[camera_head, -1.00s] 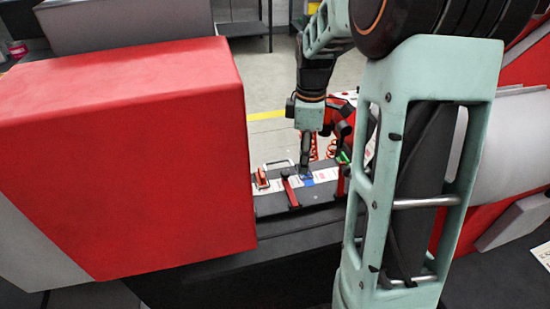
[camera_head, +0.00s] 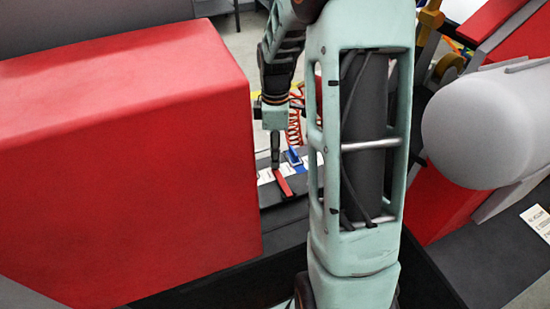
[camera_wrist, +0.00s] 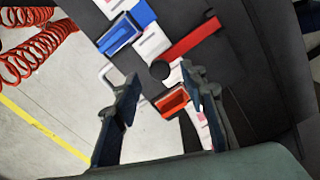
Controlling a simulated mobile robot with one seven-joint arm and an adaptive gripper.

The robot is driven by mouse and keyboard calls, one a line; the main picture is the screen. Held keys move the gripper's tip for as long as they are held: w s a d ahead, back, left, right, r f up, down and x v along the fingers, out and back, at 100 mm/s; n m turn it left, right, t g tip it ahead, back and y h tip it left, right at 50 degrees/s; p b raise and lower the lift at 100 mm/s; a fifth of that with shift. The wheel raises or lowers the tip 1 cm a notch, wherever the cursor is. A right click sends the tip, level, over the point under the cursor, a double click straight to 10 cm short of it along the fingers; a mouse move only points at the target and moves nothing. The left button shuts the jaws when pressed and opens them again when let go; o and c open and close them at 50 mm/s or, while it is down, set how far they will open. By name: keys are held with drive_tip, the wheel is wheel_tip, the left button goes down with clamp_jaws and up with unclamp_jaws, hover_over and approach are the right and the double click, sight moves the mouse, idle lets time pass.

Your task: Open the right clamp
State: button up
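A red bar (camera_head: 284,185), which looks like a clamp lever, lies across the dark bench plate. It also shows in the wrist view (camera_wrist: 195,38), ahead of and to the right of my fingers. The second red bar, farther right on the plate, is hidden behind my arm in the head view. My gripper (camera_head: 275,163) hangs over the plate near the far end of the visible red bar. In the wrist view my gripper (camera_wrist: 160,76) has its fingers apart, with nothing held. An orange-red block (camera_wrist: 172,102) shows between the fingers, below them.
A blue block (camera_wrist: 120,35) sits on the plate; it also shows in the head view (camera_head: 294,157). A red coiled hose (camera_wrist: 35,45) hangs beside it. A large red housing (camera_head: 130,150) stands at left, and a light grey roller (camera_head: 480,125) at right.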

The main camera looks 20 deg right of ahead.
sight(281, 177)
drive_tip(key=shift+f, duration=1.35)
drive_tip(key=shift+c, duration=0.7)
clamp_jaws()
